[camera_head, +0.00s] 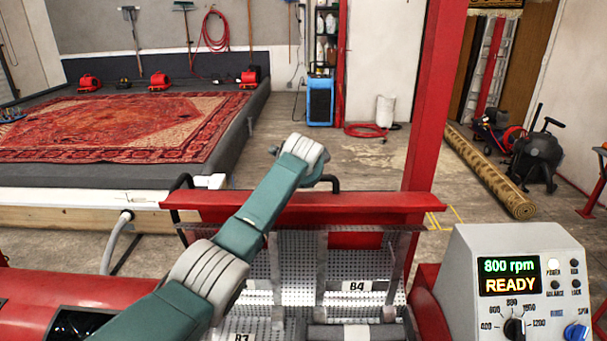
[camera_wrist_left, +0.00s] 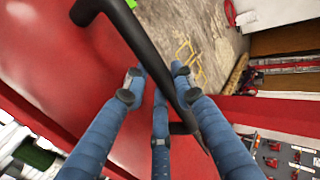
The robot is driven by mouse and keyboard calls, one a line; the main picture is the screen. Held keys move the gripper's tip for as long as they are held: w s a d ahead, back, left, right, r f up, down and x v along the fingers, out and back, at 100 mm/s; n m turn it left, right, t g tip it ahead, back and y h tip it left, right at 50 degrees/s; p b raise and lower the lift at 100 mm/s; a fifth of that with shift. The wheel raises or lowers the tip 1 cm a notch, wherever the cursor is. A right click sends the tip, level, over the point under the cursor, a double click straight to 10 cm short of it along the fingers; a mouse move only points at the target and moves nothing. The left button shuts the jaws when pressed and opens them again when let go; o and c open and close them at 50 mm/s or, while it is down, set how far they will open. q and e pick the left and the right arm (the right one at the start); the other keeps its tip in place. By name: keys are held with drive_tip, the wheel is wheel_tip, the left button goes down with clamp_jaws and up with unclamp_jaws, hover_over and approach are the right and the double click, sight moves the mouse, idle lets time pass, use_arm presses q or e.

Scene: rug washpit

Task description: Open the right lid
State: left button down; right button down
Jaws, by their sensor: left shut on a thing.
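The red lid (camera_head: 390,203) is seen as a long red bar across the machine's far side, with perforated metal drum interior (camera_head: 350,262) open to view below it. A bent black handle (camera_head: 181,183) stands at its left end, and another (camera_head: 335,181) shows beside my left wrist. In the left wrist view, my left gripper (camera_wrist_left: 157,88) is shut on a black handle (camera_wrist_left: 128,32), its blue fingers around the bar against the lid's red surface (camera_wrist_left: 50,50). In the head view my forearm hides this grip. My right gripper is in neither view.
A grey control box (camera_head: 460,255) reading "800 rpm READY" stands at the right. A red post (camera_head: 425,110) rises behind the lid. A patterned rug (camera_head: 120,125) lies on a platform at the left.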

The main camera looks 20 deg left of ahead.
use_arm(q)
drive_tip(key=shift+w+f, duration=0.15)
drive_tip(key=shift+f, duration=0.05)
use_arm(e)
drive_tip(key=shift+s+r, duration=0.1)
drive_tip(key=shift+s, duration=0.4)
use_arm(q)
drive_tip(key=shift+r, duration=0.1)
drive_tip(key=c, duration=1.5)
unclamp_jaws()
drive_tip(key=shift+o, duration=0.2)
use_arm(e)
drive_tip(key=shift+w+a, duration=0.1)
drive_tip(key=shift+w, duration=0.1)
use_arm(q)
drive_tip(key=shift+r, duration=0.1)
drive_tip(key=v, duration=1.2)
drive_tip(key=shift+a, duration=0.15)
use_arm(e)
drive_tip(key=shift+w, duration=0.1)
